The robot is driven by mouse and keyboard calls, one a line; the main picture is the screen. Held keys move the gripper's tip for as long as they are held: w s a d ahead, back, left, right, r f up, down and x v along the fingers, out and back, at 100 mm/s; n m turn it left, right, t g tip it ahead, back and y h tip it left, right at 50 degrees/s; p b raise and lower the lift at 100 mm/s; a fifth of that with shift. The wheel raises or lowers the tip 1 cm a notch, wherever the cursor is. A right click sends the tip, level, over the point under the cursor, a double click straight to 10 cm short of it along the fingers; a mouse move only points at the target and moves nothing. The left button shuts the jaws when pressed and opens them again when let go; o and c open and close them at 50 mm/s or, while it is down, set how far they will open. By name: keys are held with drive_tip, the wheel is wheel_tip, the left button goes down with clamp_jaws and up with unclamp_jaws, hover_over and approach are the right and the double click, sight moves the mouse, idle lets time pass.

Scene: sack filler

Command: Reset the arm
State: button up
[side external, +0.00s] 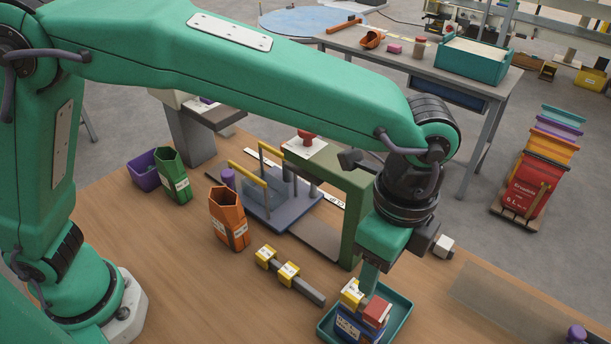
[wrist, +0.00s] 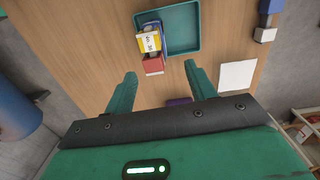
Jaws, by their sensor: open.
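My green arm reaches over the wooden table from the left. My gripper (side external: 370,278) points down at the teal tray (side external: 405,308) near the table's front. In the wrist view my gripper (wrist: 162,80) has its two fingers wide apart with nothing clearly held between them. A small group of yellow, red and blue labelled items (side external: 360,312) is at the tray, close by the fingers. In the wrist view this group (wrist: 151,45) lies beyond the fingertips, at the left edge of the tray (wrist: 185,45). Whether the fingers touch it cannot be told.
An orange bag (side external: 228,220), a green bag (side external: 172,178) and a purple bin (side external: 145,172) stand on the table. A grey bar with yellow labelled pieces (side external: 290,275) lies left of the tray. A green frame (side external: 348,225) stands behind my gripper.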

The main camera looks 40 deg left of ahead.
drive_tip(key=w+a+r+n+t+h, duration=0.1)
drive_tip(key=a+r+n, duration=0.3)
drive_tip(key=a, duration=0.6)
drive_tip(key=w+a+r+n+t+h, duration=0.1)
drive_tip(key=a+r+n, duration=0.25)
drive_tip(key=a, duration=0.75)
drive_tip(key=s+a+f+n+t, duration=0.1)
drive_tip(key=s+a+n+t, duration=0.1)
drive_tip(key=s+a+n, duration=0.3)
drive_tip(key=s+a+f+n+t+y, duration=0.1)
drive_tip(key=s+a+n, duration=0.3)
drive_tip(key=a, duration=0.8)
drive_tip(key=shift+s+f+n+t+y, duration=0.15)
drive_tip(key=shift+s+n+t+y, duration=0.2)
drive_tip(key=shift+n, duration=0.3)
